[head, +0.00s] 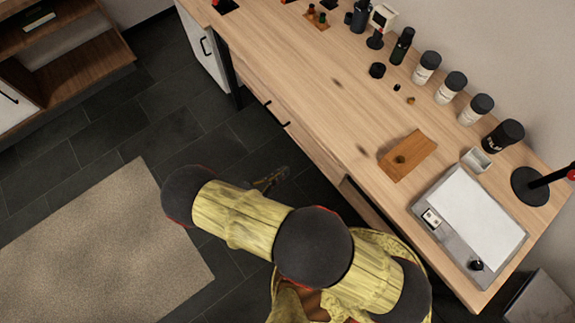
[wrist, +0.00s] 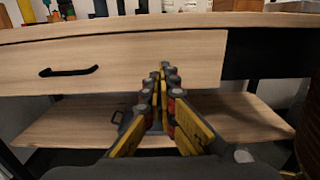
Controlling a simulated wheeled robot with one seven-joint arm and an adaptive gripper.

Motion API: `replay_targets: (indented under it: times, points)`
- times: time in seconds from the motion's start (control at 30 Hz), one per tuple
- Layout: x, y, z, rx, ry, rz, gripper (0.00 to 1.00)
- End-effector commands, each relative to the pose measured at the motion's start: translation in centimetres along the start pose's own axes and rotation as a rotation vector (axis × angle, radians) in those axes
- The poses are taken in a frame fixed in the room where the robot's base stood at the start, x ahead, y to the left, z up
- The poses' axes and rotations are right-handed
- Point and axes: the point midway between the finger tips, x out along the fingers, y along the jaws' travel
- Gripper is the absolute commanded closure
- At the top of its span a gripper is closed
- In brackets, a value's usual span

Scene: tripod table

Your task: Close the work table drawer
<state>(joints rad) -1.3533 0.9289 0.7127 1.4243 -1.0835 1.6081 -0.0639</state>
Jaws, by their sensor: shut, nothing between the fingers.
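The work table (head: 330,105) has a pale wooden top and runs diagonally across the head view. The wrist view shows its wooden drawer (wrist: 110,62) from the front, with a black bar handle (wrist: 68,71) at the left. How far the drawer stands out is hard to tell. My gripper (wrist: 163,70) is shut and empty, its fingertips in front of the right part of the drawer front, right of the handle. Whether they touch the drawer cannot be told. In the head view my gripper (head: 272,180) is low beside the table's front edge, partly hidden by my arm.
A lower wooden shelf (wrist: 60,128) lies under the drawer, and a dark gap is right of it. Jars (head: 450,87), a small wooden board (head: 408,155) and a white-topped device (head: 482,215) stand on the table. Dark floor and a beige rug (head: 100,245) lie in front.

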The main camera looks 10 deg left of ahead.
Motion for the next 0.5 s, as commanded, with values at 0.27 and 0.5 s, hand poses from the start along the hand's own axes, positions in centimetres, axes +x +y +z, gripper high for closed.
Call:
replay_targets:
  times: [0.27,0.5]
  points:
    - [5.6,-0.1,-0.2,-0.003,0.001,-0.006,1.0]
    - [9.7,-0.1,-0.3,-0.003,0.002,-0.005,1.0]
